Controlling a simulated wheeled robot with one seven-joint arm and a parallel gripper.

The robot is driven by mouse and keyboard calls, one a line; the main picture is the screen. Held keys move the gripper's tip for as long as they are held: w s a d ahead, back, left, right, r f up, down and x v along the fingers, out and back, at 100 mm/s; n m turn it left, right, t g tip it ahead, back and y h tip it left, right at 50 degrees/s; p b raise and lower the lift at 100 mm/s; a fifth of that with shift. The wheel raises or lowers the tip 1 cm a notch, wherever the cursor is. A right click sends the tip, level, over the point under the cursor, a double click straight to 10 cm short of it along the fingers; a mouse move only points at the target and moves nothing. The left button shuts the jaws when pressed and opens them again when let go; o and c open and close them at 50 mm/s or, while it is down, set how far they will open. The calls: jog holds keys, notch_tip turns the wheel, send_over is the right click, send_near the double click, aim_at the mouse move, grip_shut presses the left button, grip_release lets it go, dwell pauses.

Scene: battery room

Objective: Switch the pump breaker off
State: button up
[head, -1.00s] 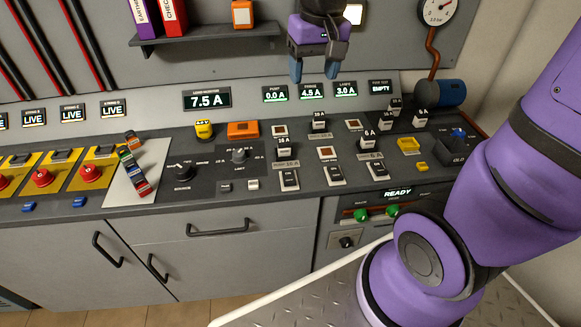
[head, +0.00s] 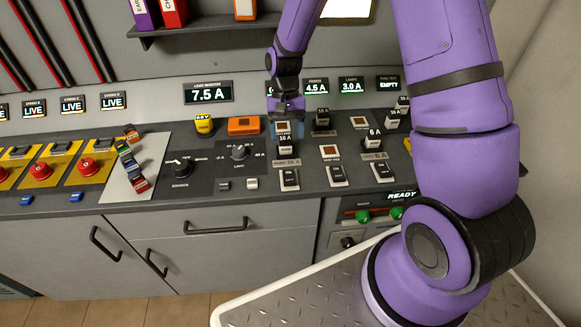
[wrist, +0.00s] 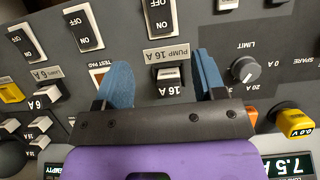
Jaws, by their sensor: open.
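The pump breaker is a black rocker switch (head: 289,179) in a white frame at the front of the sloped console. It shows at the top of the wrist view (wrist: 159,16), with ON and OFF marks; its tilt I cannot tell. Below it there is a "PUMP 16 A" label (wrist: 167,54). A 16 A plug block (head: 286,144) stands behind the label. My gripper (head: 286,112) hangs over the back of that column, empty. In the wrist view its blue fingers (wrist: 162,68) are apart, one on each side of the 16 A block (wrist: 169,78). Contact is not clear.
Two more rockers (head: 336,175) (head: 382,170) stand to the right, with other plug blocks (head: 374,138) behind. A limit knob (head: 239,152) and an orange box (head: 243,125) are to the left. The load monitor (head: 208,93) reads 7.5 A. My gripper hides the pump display.

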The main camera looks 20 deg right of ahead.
aim_at(289, 175)
jog(key=x, duration=1.1)
jog(key=shift+f, duration=0.2)
